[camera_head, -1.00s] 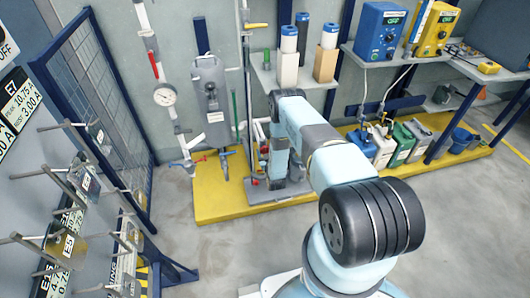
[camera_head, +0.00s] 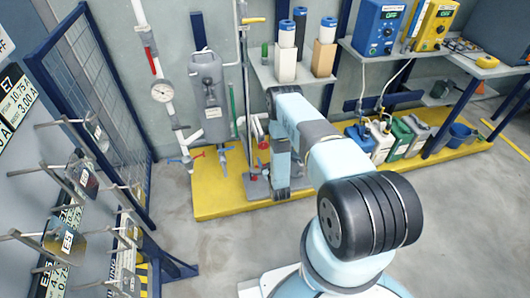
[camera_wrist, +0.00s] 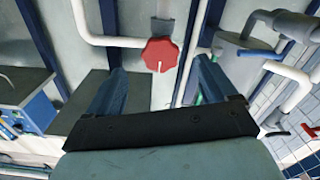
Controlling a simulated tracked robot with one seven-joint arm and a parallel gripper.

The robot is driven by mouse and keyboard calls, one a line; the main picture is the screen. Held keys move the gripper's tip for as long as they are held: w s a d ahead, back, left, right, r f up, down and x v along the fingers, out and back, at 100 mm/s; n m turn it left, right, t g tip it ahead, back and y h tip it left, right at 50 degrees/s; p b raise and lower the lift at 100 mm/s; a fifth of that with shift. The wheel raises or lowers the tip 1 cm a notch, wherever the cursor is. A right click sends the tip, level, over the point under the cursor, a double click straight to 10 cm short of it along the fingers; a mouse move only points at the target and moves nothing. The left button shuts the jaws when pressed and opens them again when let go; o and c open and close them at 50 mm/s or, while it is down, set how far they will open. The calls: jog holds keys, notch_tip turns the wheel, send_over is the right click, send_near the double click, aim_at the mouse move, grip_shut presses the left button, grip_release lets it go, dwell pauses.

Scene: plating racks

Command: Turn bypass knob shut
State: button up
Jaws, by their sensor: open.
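A red, lobed knob (camera_wrist: 160,54) with a pale line on its face shows in the wrist view, in front of a pale pipe. The line stands about upright in that picture. My gripper (camera_wrist: 157,73) is open, one dark blue finger on each side of the knob in the picture. I see no contact, and cannot tell how far off the knob is. In the head view my gripper (camera_head: 280,191) hangs low by the pipework over the yellow platform; its fingertips are not clear there.
A grey tank (camera_head: 207,98) and a pressure gauge (camera_head: 162,91) stand left of my arm. The yellow platform (camera_head: 222,203) holds pipework and several canisters (camera_head: 400,142). A shelf (camera_head: 272,74) bears cylinders above. A rack with hooks (camera_head: 75,190) is at left. Grey floor in front is free.

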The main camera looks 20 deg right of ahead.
jog(key=shift+s, duration=2.65)
